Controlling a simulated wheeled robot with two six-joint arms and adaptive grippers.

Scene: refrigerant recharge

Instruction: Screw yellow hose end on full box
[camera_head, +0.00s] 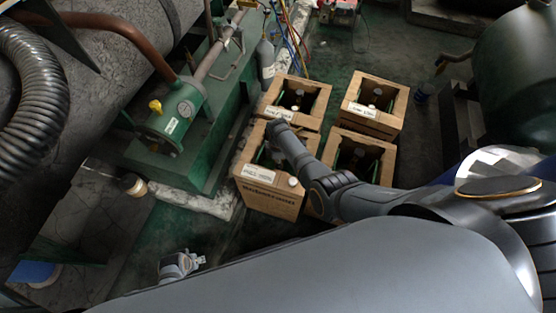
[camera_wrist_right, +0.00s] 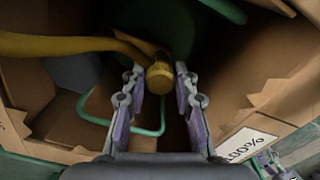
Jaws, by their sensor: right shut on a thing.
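The full box (camera_head: 272,203) is the front left cardboard box in the head view. Its label (camera_wrist_right: 248,143) ends in "100%" in the right wrist view. My right gripper (camera_wrist_right: 159,72) is inside this box, its fingers closed around the yellow hose end (camera_wrist_right: 159,80). The yellow hose (camera_wrist_right: 60,44) comes in from the left. A green wire-like handle (camera_wrist_right: 150,131) lies below the fingers. Any valve under the hose end is hidden, so I cannot tell whether they touch. My left gripper (camera_head: 196,261) is low at the front left, away from the boxes; its fingers are too small to read.
Three more open cardboard boxes stand close by: back left (camera_head: 315,102), back right (camera_head: 372,118) and front right (camera_head: 381,173). Green machinery (camera_head: 170,135) stands to the left, a green tank (camera_head: 515,65) to the right.

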